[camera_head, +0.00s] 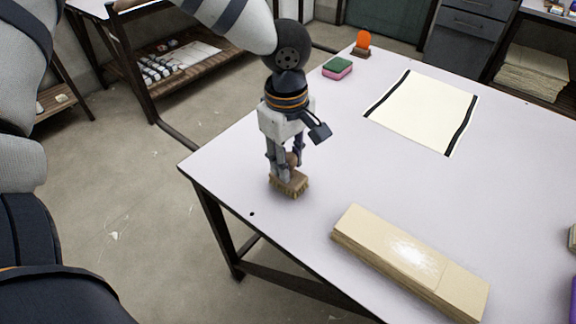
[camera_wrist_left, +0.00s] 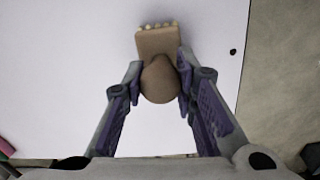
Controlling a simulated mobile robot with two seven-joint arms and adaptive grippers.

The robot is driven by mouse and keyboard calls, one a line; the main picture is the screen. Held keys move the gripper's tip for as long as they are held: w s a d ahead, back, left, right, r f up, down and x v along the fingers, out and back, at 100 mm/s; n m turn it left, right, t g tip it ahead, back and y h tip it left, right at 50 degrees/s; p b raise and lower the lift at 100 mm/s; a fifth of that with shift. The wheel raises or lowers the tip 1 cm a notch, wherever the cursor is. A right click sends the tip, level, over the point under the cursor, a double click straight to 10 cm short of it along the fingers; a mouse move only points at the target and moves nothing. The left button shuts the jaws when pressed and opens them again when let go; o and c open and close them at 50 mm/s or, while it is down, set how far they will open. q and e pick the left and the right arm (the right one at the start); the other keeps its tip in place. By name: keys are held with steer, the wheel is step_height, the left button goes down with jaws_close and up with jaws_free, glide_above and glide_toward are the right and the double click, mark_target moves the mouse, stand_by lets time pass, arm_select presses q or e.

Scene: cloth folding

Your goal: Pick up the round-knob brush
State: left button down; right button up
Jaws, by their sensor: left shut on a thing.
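The round-knob brush (camera_head: 290,184) is at the left corner area of the white table, bristles down, with a tan wooden body. My left gripper (camera_head: 287,165) reaches down from above and is shut on its round knob. In the left wrist view the brush (camera_wrist_left: 157,42) shows its flat body, and the brown knob sits between the two fingertips of my left gripper (camera_wrist_left: 160,80). I cannot tell whether the bristles touch the table. My right gripper is not in view.
The white table (camera_head: 350,180) holds a pale wooden block (camera_head: 410,262) at the front, a cream cloth with black bands (camera_head: 422,110), a green and pink sponge (camera_head: 338,68) and an orange-knobbed object (camera_head: 362,42) at the back. The middle is clear.

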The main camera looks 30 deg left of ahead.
arm_select(q)
steer(key=s+d+r+p, duration=0.2)
steer(key=s+d+r, duration=0.5)
steer(key=s+r, duration=0.4)
steer(key=shift+s+d+r+p, duration=0.3)
steer(key=shift+s+r, duration=0.1)
steer(key=shift+s, duration=0.05)
steer(key=c, duration=1.9)
jaws_free()
steer(key=c, duration=0.4)
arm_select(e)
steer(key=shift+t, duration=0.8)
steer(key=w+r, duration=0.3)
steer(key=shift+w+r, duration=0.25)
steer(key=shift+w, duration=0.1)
